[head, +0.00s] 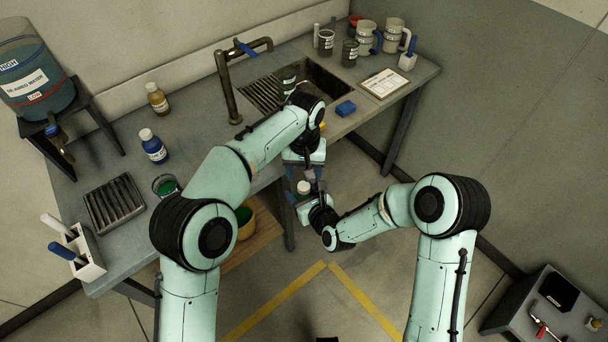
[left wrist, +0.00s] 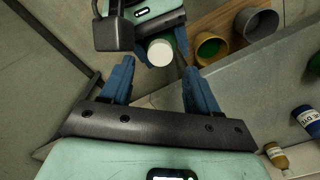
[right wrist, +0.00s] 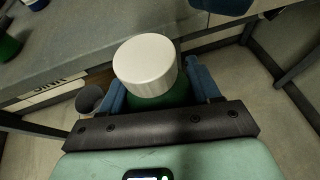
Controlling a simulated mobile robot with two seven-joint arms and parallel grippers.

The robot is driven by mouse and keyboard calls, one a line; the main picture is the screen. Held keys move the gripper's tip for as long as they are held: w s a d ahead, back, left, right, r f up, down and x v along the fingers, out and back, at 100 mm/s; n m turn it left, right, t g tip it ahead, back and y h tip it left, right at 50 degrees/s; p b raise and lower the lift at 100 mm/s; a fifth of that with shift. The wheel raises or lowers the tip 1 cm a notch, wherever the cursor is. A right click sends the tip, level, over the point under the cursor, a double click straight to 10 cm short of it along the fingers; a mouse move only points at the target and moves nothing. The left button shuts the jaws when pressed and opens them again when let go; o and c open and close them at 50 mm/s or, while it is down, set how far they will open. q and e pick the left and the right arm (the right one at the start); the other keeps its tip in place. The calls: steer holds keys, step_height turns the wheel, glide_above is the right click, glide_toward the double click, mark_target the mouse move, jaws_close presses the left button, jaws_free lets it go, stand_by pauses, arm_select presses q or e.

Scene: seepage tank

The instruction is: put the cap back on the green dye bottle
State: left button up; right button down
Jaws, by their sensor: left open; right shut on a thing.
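The green dye bottle (right wrist: 170,98) is held by its body in my right gripper (head: 308,200), out in front of the bench. Its white cap (right wrist: 147,64) sits on top of the bottle; whether it is tightened cannot be told. The cap also shows in the head view (head: 303,187) and the left wrist view (left wrist: 160,52). My left gripper (head: 304,170) is open and empty above the cap. In the left wrist view its blue fingers (left wrist: 155,82) are spread, with the cap beyond and between their tips, apart from them.
The bench holds a blue dye bottle (head: 153,147), a yellow-brown bottle (head: 158,101), a beaker of green liquid (head: 165,186), a black rack (head: 114,204) and a sink with a tap (head: 229,85). A yellow bucket (head: 247,226) stands below. The bench's front edge is close to both grippers.

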mark_target(304, 186)
arm_select(q)
steer(key=shift+c, duration=0.3)
steer(key=n, duration=0.2)
steer(key=r+n, duration=0.1)
steer(key=shift+r+n, duration=0.25)
steer(key=shift+n, duration=0.15)
steer(key=n, duration=0.1)
steer(key=r+n, duration=0.1)
steer(key=n, duration=0.2)
steer(key=shift+r+n, duration=0.4)
steer(key=shift+f, duration=4.05)
jaws_close()
